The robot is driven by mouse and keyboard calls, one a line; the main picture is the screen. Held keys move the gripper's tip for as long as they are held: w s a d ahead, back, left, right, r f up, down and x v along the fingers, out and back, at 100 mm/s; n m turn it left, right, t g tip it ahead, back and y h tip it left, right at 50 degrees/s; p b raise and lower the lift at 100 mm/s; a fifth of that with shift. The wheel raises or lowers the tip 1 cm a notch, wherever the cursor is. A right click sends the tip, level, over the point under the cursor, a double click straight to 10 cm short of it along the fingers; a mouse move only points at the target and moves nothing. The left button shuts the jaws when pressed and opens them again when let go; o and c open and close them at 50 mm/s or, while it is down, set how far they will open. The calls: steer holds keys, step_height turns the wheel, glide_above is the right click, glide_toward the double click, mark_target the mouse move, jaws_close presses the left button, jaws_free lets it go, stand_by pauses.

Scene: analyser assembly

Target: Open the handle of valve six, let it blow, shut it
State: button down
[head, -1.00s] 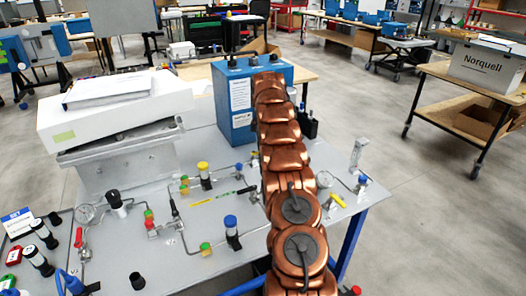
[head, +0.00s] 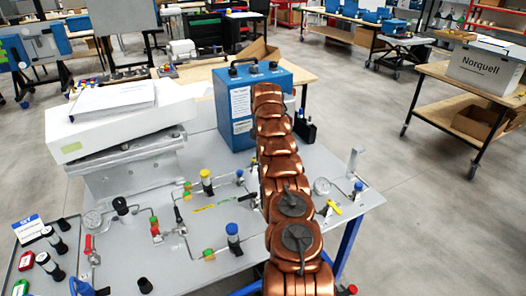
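The grey tabletop panel (head: 215,265) carries thin pipes with several valves. One valve has a red handle (head: 88,243) at the left, one a black handle (head: 178,214) near the middle, and one a yellow handle (head: 334,207) at the right. No number is readable, so I cannot tell which is valve six. My copper-coloured arm rises from the bottom and covers part of the panel right of the middle. My gripper does not show; it is hidden behind the arm or out of view.
A blue box (head: 237,105) with white labels stands at the panel's back edge. A white box (head: 130,125) on a metal stand fills the back left. Black-capped vials (head: 52,237) and a blue-and-white card (head: 28,229) lie at the left. Open floor lies to the right.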

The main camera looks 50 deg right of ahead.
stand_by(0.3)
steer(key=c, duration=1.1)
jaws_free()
steer(key=shift+b, duration=0.4)
